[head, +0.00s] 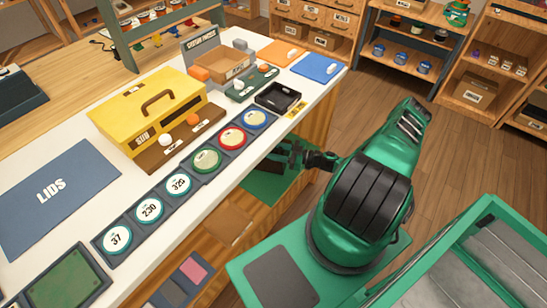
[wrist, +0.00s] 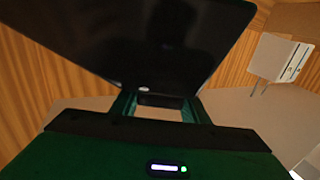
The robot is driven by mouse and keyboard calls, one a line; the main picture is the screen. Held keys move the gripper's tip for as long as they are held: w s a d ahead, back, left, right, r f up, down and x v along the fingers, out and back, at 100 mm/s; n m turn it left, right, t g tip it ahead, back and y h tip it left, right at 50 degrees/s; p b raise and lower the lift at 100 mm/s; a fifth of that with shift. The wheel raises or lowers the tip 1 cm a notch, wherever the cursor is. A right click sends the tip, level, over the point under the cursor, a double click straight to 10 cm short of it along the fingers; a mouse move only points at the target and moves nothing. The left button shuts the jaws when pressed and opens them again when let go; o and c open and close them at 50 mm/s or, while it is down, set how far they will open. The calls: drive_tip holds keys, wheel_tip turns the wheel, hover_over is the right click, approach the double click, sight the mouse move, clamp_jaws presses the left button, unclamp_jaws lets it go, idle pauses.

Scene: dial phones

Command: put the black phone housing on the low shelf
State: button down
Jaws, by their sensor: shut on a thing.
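The black phone housing (wrist: 150,45) fills the upper middle of the wrist view as a large dark slab. My gripper (wrist: 158,104) is shut on its near edge. In the head view my gripper (head: 308,158) is at the counter's front side, below the top. A dark part of the housing (head: 273,166) shows beside it, partly hidden by the counter edge. Below it is a green surface (head: 262,192) on what looks like the low shelf under the counter. I cannot tell whether the housing touches it.
The white counter (head: 75,135) holds a yellow toolbox (head: 150,108), a row of round dials (head: 179,184), a black tray (head: 278,97) and a blue LIDS mat (head: 58,190). Its front edge overhangs the low level. Wooden floor (head: 385,85) is clear beyond my arm.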

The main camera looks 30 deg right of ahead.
drive_tip(key=shift+s+d+f, duration=0.2)
drive_tip(key=shift+d+f, duration=0.15)
drive_tip(key=shift+d, duration=0.15)
drive_tip(key=shift+s+d+f, duration=0.15)
drive_tip(key=shift+d+f, duration=0.15)
drive_tip(key=shift+d, duration=0.2)
drive_tip(key=shift+f, duration=1.9)
drive_tip(key=c, duration=1)
unclamp_jaws()
drive_tip(key=shift+f, duration=0.15)
drive_tip(key=shift+c, duration=0.2)
drive_tip(key=v, duration=1.2)
